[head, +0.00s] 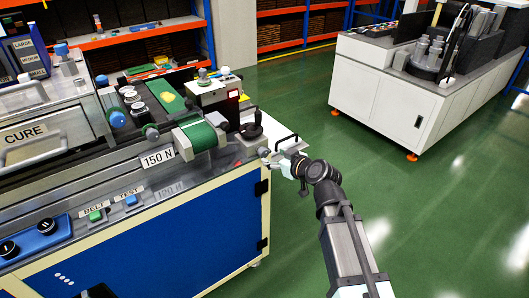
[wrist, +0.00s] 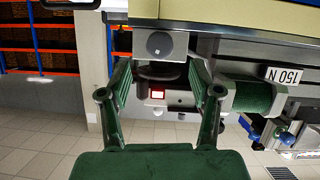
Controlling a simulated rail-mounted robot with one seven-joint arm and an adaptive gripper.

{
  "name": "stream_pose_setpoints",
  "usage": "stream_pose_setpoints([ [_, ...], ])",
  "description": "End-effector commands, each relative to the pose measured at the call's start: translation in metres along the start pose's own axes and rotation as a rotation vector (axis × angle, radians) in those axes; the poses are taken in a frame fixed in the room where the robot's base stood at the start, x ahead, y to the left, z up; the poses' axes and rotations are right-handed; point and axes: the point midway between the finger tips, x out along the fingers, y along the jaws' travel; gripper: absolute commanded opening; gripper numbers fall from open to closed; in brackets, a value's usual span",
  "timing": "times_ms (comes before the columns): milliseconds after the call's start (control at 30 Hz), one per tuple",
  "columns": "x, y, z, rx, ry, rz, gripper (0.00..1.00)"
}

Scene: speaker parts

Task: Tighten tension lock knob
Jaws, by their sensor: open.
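The black tension lock knob (head: 251,130) sits on a grey base at the right end of the bench, beside the green belt roller (head: 199,135). In the wrist view, a dark round knob (wrist: 160,72) shows between my fingers, partly hidden behind a grey block (wrist: 159,46) with a dark disc on its face. My gripper (head: 282,158) is at the bench's right corner, to the right of and nearer than the knob. In the wrist view my gripper (wrist: 161,78) is open, with one finger on each side of the knob. I cannot tell whether either finger touches it.
The "150 N" label (head: 158,158) is on the bench front, left of the roller. A white device (head: 218,92) stands behind the knob. A black handle (head: 285,141) rises near my gripper. A white cabinet (head: 385,85) stands across open green floor.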

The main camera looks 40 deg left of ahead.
Motion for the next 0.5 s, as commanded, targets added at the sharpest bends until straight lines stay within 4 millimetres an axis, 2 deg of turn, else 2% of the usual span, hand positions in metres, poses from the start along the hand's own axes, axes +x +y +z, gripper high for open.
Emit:
stream_pose_setpoints([
  [33, 0.013, 0.002, -0.002, 0.0, 0.0, -0.001, 0.64],
  [200, 0.043, 0.001, -0.002, 0.001, 0.0, -0.001, 0.64],
  [333, 0.06, 0.001, -0.001, 0.001, 0.0, 0.0, 0.64],
  [500, 0.071, 0.001, -0.001, 0.0, 0.001, 0.001, 0.64],
])
